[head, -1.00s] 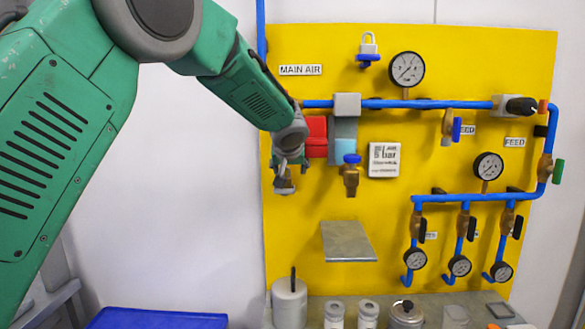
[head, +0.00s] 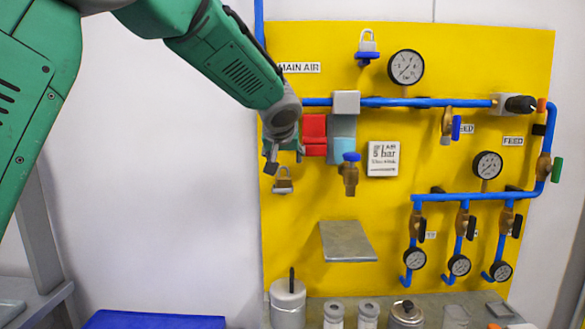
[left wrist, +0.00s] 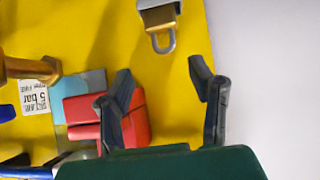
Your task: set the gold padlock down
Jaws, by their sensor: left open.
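The gold padlock (head: 283,186) is at the left edge of the yellow board (head: 300,235), upright with its shackle up. It also shows at the top of the left wrist view (left wrist: 158,17), with its shackle pointing toward my fingers. My left gripper (head: 284,155) is open and empty just above the padlock. In the left wrist view its two fingers (left wrist: 162,80) are spread, apart from the shackle. My right gripper is not in view.
A red block (head: 315,135) and a grey-blue block (head: 342,130) are right of my left gripper. A brass valve (head: 350,178) hangs nearby. A grey shelf (head: 347,241) juts out below. White wall is clear at left.

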